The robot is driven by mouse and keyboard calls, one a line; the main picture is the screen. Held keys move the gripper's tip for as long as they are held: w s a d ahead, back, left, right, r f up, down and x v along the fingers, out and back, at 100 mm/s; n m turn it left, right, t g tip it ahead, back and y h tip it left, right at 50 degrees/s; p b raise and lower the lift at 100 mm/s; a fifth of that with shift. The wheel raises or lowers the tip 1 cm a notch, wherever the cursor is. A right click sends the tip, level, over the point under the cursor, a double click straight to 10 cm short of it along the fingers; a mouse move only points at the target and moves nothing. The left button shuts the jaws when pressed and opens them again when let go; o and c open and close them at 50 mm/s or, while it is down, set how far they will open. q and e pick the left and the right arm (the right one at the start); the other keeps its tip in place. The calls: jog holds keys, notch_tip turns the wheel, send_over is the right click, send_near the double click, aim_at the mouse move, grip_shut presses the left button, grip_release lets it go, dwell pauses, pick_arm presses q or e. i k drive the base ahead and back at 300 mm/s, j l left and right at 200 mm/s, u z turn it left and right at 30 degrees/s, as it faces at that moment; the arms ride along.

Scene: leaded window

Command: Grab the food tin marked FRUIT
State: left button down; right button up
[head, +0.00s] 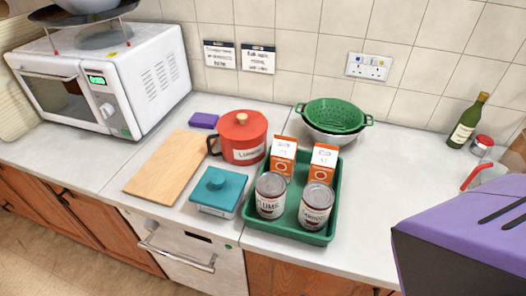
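Two tins with silver lids and white-and-dark labels stand upright side by side in the front of a green tray (290,234). The left tin (270,196) has a label that seems to end in "UME". The right tin (316,207) has small lettering that I cannot read surely. I cannot make out the word FRUIT on either one. Two orange-and-white cartons stand behind them in the tray, the left carton (282,157) and the right carton (323,161). Neither of my grippers is in view.
Left of the tray are a teal lidded box (215,194), a red pot (240,137) and a wooden board (168,168). A green colander (333,115) is behind. A purple slotted object (460,225) blocks the right front.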

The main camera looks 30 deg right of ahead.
aim_at(271, 186)
jog(key=z, duration=0.9)
